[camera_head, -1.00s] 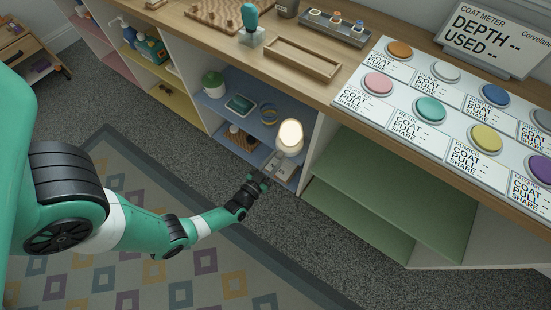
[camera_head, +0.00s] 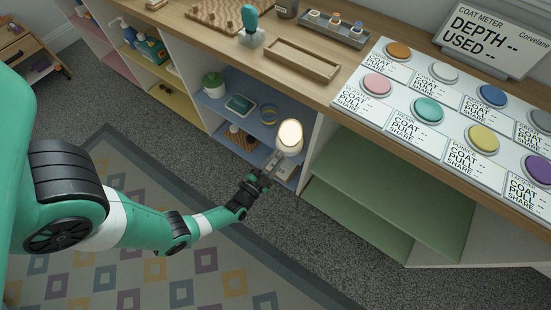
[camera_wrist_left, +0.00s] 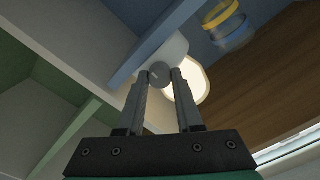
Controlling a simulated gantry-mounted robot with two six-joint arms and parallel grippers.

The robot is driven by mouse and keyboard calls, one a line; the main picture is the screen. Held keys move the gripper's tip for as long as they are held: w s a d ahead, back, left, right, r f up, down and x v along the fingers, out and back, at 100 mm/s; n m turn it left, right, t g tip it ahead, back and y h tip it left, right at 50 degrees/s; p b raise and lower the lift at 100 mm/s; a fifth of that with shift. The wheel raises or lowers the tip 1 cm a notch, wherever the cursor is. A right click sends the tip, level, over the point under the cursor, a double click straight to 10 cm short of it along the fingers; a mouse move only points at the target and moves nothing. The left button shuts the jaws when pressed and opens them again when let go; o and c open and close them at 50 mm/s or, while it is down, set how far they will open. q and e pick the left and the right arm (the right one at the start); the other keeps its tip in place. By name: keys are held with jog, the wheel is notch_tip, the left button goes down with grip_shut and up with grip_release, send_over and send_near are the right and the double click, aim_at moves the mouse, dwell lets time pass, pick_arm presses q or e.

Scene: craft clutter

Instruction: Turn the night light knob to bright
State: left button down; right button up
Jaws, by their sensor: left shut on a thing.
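The night light (camera_head: 290,138) glows warm white and stands at the right end of the blue shelf, near the white divider. In the left wrist view its lit shade (camera_wrist_left: 190,88) shows beside a white body. A round grey knob (camera_wrist_left: 159,75) faces my left gripper (camera_wrist_left: 160,80), with a light pointer mark on it. The left fingers are shut on the knob, one on each side. In the head view the left gripper (camera_head: 270,172) reaches into the shelf front below the lamp, and the knob cannot be made out there. My right gripper is not in view.
The blue shelf (camera_head: 236,93) also holds a green-lidded white pot (camera_head: 214,87), a dark teal box (camera_head: 240,104) and a tape roll (camera_head: 268,114). Its front edge lies close to the fingers. The green compartment (camera_head: 400,195) to the right is empty.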

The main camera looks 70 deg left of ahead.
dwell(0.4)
pick_arm(q)
jog(key=c, duration=0.6)
grip_release()
jog(key=shift+o, duration=0.2)
jog(key=shift+s+d, duration=0.1)
jog(key=shift+s+d, duration=0.2)
jog(key=shift+s, duration=0.1)
jog(key=p+v, duration=0.3)
jog(key=v, duration=0.7)
jog(key=shift+s+d, duration=0.2)
jog(key=shift+s, duration=0.1)
